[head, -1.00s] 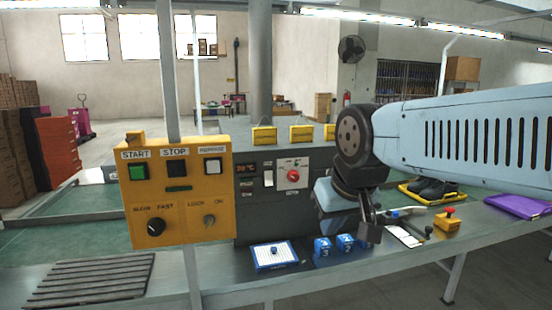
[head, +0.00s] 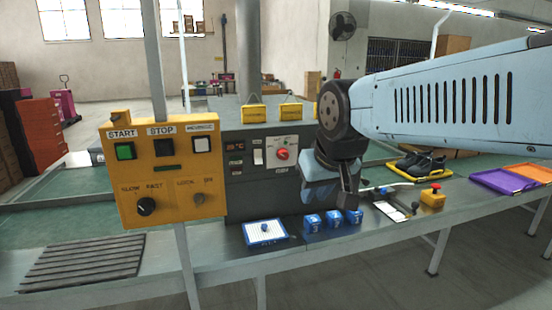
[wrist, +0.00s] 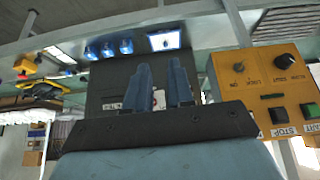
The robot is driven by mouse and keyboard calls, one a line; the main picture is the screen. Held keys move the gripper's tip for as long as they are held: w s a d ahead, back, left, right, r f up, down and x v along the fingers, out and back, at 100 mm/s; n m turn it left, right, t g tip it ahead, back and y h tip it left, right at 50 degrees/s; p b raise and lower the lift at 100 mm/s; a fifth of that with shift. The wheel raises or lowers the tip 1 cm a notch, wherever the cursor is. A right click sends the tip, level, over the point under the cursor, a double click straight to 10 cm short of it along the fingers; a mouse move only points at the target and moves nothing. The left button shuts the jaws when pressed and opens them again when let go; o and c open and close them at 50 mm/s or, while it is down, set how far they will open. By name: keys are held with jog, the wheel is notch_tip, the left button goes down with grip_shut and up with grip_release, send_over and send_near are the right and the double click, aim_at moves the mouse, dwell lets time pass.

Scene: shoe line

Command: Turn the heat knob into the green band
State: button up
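The heat knob (head: 282,154) is a small red knob on a white dial plate on the front of the dark grey machine (head: 250,190). The green band is too small to make out. My gripper (head: 348,190) hangs to the right of the dial and lower, apart from it, in the head view. In the wrist view, my gripper (wrist: 160,66) shows two dark blue fingers spread apart with nothing held.
A yellow control box (head: 165,175) on a post stands left of the machine. On the bench edge are a white-and-blue tray (head: 252,240), several blue boxes (head: 312,222) and a yellow box with a red button (head: 432,196).

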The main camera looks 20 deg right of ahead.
jog(key=o, duration=0.8)
jog(key=w+d+f+t, duration=0.1)
jog(key=w, duration=0.6)
jog(key=w+d+f+t, duration=0.1)
jog(key=w+d+t, duration=0.1)
jog(key=w, duration=0.5)
jog(key=w+d+f+t+h, duration=0.1)
jog(key=w+d+t, duration=0.1)
jog(key=w, duration=0.6)
jog(key=shift+f, duration=0.3)
jog(key=shift+o, duration=0.2)
jog(key=t, duration=0.7)
send_near(285, 157)
jog(key=shift+y, duration=0.3)
jog(key=w, duration=0.9)
jog(key=shift+w+d+r, duration=0.15)
jog(key=shift+w+d, duration=0.05)
jog(key=shift+d, duration=0.05)
jog(key=shift+c, duration=0.4)
jog(key=c, duration=1)
